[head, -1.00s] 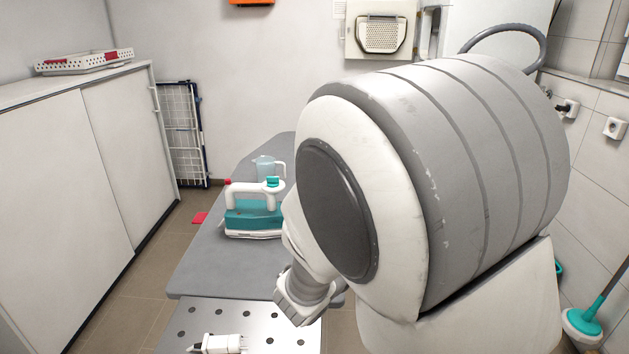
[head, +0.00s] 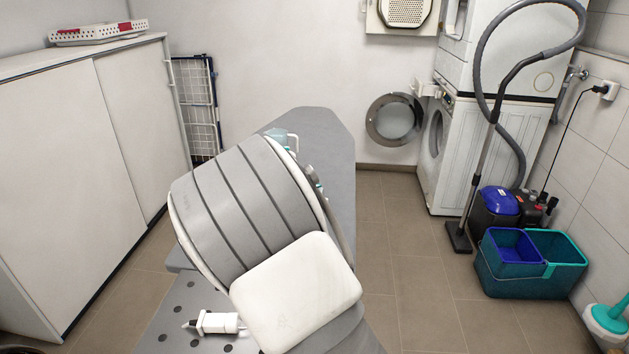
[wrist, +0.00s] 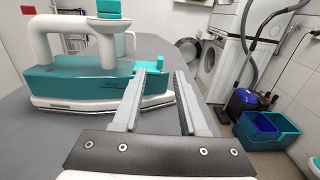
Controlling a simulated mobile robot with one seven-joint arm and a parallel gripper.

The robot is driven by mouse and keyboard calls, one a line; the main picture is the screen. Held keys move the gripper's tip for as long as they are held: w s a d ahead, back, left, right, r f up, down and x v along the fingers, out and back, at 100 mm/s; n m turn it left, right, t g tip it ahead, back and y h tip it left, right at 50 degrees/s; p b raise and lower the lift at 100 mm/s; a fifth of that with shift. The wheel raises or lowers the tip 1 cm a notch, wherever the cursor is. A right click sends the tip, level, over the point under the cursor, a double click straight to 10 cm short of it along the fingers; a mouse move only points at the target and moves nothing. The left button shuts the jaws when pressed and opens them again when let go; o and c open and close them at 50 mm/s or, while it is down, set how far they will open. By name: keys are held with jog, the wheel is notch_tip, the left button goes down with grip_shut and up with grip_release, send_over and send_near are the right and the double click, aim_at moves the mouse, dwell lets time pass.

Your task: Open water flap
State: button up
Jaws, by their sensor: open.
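The iron, teal with a white handle, stands on the ironing board at left in the wrist view (wrist: 85,85). A small teal tab (wrist: 153,72), which may be the water flap, sticks out at its right end. I cannot tell whether it is raised or closed. My gripper (wrist: 166,72) is open, its fingers pointing away toward the tab. The left fingertip overlaps the tab in the picture; I cannot tell whether they touch. Nothing shows held. In the head view my arm covers most of the iron.
The grey ironing board (head: 335,150) lies under my arm, with a small white device (head: 217,323) on its perforated end. A washing machine with an open round door (head: 393,119), a vacuum cleaner (head: 497,205) and teal buckets (head: 530,265) stand right. The floor between is clear.

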aim_at(315, 176)
jog(key=w, duration=0.5)
jog(key=w+b, duration=0.1)
jog(key=w, duration=0.2)
jog(key=shift+w+d, duration=0.2)
jog(key=shift+d, duration=0.05)
jog(key=shift+c, duration=0.3)
grip_shut()
